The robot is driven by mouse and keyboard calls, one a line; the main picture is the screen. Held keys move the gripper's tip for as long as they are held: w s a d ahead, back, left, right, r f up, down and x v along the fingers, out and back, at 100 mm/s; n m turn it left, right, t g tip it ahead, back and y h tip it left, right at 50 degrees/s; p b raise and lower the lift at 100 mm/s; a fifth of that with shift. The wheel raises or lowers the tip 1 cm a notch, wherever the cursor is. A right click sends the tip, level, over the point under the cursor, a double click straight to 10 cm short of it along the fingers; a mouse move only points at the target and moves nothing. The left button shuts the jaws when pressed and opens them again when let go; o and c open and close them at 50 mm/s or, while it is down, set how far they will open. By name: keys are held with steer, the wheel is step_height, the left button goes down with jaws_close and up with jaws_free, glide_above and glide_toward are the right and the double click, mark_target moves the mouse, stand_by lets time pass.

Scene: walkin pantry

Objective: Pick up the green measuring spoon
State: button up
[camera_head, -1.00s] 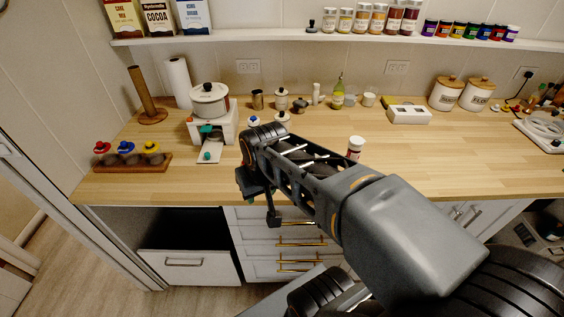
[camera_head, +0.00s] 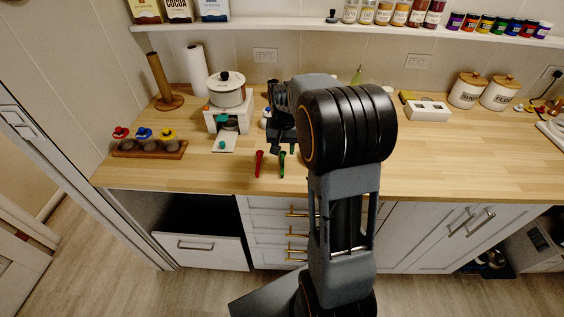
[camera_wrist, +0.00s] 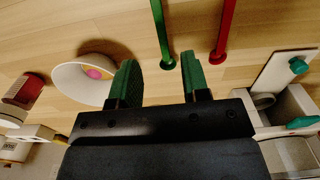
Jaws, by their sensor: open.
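The green measuring spoon (camera_head: 282,163) lies on the wooden counter near its front, just right of a red spoon (camera_head: 259,163). In the wrist view the green spoon's handle (camera_wrist: 160,30) runs in from the top edge, and its near end lies roughly between my fingertips, toward the right one. The rest of it is out of that frame. The red spoon (camera_wrist: 225,30) lies to the right, apart from it. My gripper (camera_wrist: 160,75) is open with nothing between its fingers. In the head view my gripper (camera_head: 282,146) is partly hidden by my arm, just behind the green spoon.
A white bowl (camera_wrist: 62,85) is close to my left finger in the wrist view, with a red jar (camera_wrist: 22,90) beyond it. A white stand (camera_head: 222,121) with a pot (camera_head: 227,90) is left of the spoons. The counter (camera_head: 430,165) is clear to the right.

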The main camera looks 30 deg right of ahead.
mark_target(282, 165)
steer(key=shift+a+f+p, duration=0.1)
steer(key=shift+f+p, duration=0.35)
steer(key=shift+f, duration=3.15)
jaws_close()
